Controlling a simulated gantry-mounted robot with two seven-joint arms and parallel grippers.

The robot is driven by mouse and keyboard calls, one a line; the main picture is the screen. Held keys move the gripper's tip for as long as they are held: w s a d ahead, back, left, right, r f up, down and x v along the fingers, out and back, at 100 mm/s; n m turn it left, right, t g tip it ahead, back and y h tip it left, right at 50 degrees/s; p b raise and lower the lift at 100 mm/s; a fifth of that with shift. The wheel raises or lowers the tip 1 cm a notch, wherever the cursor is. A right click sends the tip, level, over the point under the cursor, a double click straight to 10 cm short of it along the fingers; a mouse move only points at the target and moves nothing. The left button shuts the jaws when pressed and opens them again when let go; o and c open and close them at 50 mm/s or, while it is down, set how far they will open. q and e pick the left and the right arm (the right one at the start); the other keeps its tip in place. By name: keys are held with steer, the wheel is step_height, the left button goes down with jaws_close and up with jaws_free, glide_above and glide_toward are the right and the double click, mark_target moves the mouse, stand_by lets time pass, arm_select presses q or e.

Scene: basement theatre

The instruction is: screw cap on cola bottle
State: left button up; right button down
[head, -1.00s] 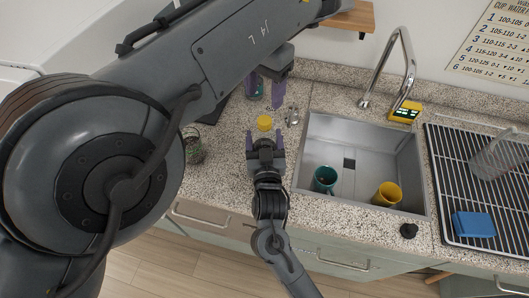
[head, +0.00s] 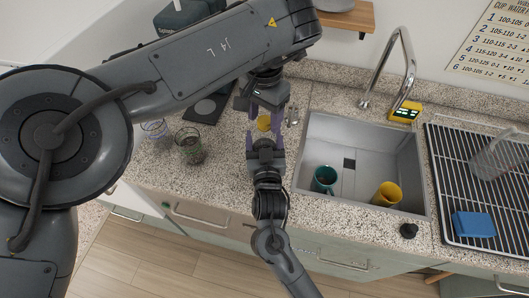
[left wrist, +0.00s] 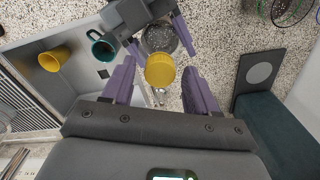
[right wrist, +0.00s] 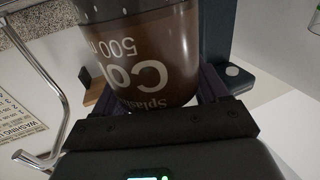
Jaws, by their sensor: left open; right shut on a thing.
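The cola bottle (right wrist: 150,60) is brown with white lettering and fills much of the right wrist view. My right gripper (head: 265,147) is shut on it above the counter, and the bottle is mostly hidden in the head view. The yellow cap (head: 264,122) is at the top of the bottle; I cannot tell how tightly it sits. In the left wrist view the cap (left wrist: 160,71) overlaps the bottle's round outline (left wrist: 160,38). My left gripper (head: 266,113) is open, pointing down, with its purple fingers on either side of the cap and gaps visible beside it.
A sink (head: 310,150) to the right holds a teal mug (head: 325,179) and a yellow mug (head: 387,194). The tall faucet (head: 405,50) rises behind it. Glasses, including a dark-filled one (head: 190,146), stand on the counter at left. A drying rack (head: 480,190) is far right.

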arm_select(q)
steer(key=shift+c, duration=0.4)
jaws_close()
